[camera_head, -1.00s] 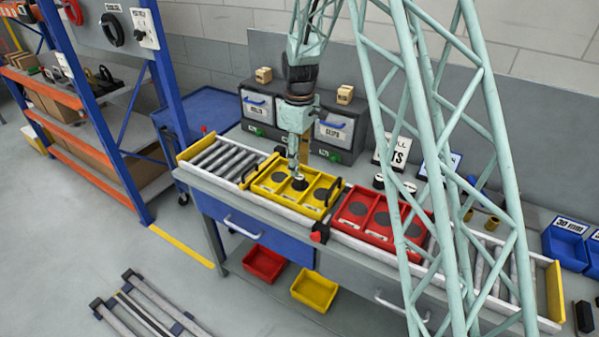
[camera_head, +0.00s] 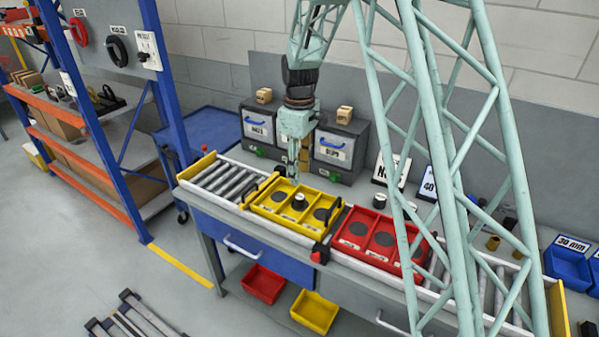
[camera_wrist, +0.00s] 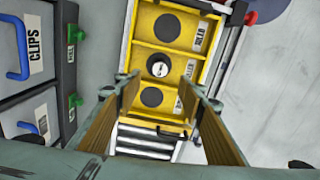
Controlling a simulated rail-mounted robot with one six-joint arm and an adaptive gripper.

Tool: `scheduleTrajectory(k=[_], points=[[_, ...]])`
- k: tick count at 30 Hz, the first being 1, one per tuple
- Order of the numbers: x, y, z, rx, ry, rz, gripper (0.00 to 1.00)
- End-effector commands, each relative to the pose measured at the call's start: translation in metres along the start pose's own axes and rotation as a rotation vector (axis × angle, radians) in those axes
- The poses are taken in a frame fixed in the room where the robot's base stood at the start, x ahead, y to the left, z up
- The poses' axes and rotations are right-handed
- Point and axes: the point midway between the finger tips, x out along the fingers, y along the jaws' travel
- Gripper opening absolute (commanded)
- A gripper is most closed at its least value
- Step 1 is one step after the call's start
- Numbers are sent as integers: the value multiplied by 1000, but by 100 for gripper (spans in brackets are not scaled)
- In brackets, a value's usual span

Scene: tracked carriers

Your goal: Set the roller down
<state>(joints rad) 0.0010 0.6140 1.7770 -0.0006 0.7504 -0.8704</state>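The roller, a small dark cylinder with a pale top (camera_head: 299,201), stands upright in the middle compartment of the yellow carrier (camera_head: 258,212). In the wrist view the roller (camera_wrist: 159,67) sits over the dark round spot of that compartment, and the yellow carrier's rim (camera_wrist: 133,50) shows around it. The two outer compartments show bare dark discs. My gripper (camera_head: 297,174) is above the carrier, apart from the roller. In the wrist view my gripper (camera_wrist: 160,88) has its two fingers spread wide with nothing between them.
A red carrier (camera_head: 338,240) with dark discs stands right of the yellow one on the roller track. Grey drawer boxes (camera_head: 352,150) stand behind the track. Bare track rollers (camera_head: 220,178) show at the left. Blue bins (camera_head: 567,262) stand at the far right.

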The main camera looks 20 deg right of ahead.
Motion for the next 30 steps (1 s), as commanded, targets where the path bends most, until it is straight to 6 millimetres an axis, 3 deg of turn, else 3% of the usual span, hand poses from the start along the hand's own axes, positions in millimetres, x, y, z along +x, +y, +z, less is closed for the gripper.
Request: scheduleTrajectory(k=[11, 17, 30], points=[[-1, 0, 0, 1, 0, 0, 36], [-12, -5, 4, 14, 4, 5, 36], [-84, -39, 33, 112, 32, 34, 36]])
